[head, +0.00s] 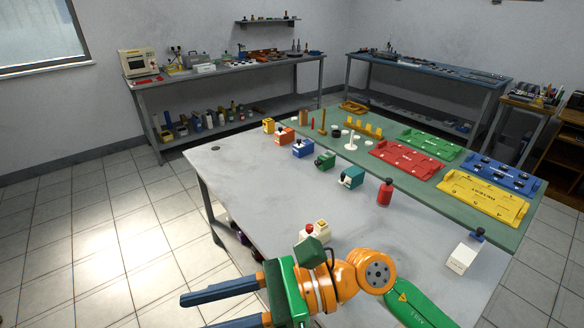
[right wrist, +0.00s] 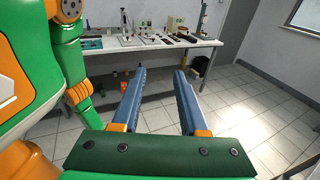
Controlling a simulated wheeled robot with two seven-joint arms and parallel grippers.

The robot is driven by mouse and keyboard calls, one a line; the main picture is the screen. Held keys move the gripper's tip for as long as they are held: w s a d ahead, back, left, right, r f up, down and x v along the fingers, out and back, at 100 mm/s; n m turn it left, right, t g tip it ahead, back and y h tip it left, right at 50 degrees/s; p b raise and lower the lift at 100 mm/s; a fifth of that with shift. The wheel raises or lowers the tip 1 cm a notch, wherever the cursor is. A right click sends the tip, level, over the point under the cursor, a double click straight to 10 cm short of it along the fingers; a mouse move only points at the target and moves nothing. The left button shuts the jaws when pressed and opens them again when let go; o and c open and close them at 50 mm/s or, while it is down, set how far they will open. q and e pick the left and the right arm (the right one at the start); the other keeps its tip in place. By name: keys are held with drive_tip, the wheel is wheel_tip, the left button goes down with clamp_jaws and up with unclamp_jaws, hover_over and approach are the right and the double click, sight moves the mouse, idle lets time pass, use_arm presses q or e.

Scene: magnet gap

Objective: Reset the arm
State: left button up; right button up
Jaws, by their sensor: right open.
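My right arm (head: 352,278), orange and green, reaches in from the lower right of the head view. My right gripper (head: 195,312) points left, past the near left edge of the grey table, with its blue fingers apart and nothing between them. In the right wrist view the same gripper (right wrist: 161,72) has its two fingers spread, with tiled floor and a distant bench beyond them. My left gripper is in neither view.
A green mat (head: 400,138) carries red, green, yellow and blue trays. Open tiled floor (head: 80,240) lies left of the table.

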drive_tip(key=w+d+r+m+t+y, duration=0.65)
drive_tip(key=w+r+m+t, duration=0.3)
drive_tip(key=m+t, duration=0.85)
drive_tip(key=w+d+f+m+t+h, duration=0.3)
drive_tip(key=w+d+m+t+h, duration=0.4)
drive_tip(key=m+h, duration=0.65)
drive_tip(key=d+f+m+g+h, duration=0.4)
drive_tip(key=d+f+m+h, duration=0.5)
drive_tip(key=f+m, duration=0.55)
drive_tip(key=s+d+f+m+g, duration=0.4)
drive_tip(key=s+f+m+g, duration=0.15)
drive_tip(key=f, duration=0.55)
drive_tip(key=s+f+m+g, duration=0.2)
drive_tip(key=s+f+g, duration=0.25)
drive_tip(key=s, duration=0.35)
drive_tip(key=s+f+m+g, duration=0.1)
drive_tip(key=s+f+g, duration=0.35)
drive_tip(key=s, duration=0.35)
wheel_tip(320, 180, down, 22)
drive_tip(key=s+f+b, duration=0.1)
drive_tip(key=s+b, duration=0.1)
drive_tip(key=b, duration=0.3)
drive_tip(key=s+d+f+g+b, duration=0.1)
drive_tip(key=s+d+f+b, duration=0.2)
drive_tip(key=s+f, duration=0.8)
drive_tip(key=shift+s+f+g, duration=0.35)
drive_tip(key=shift+f, duration=0.25)
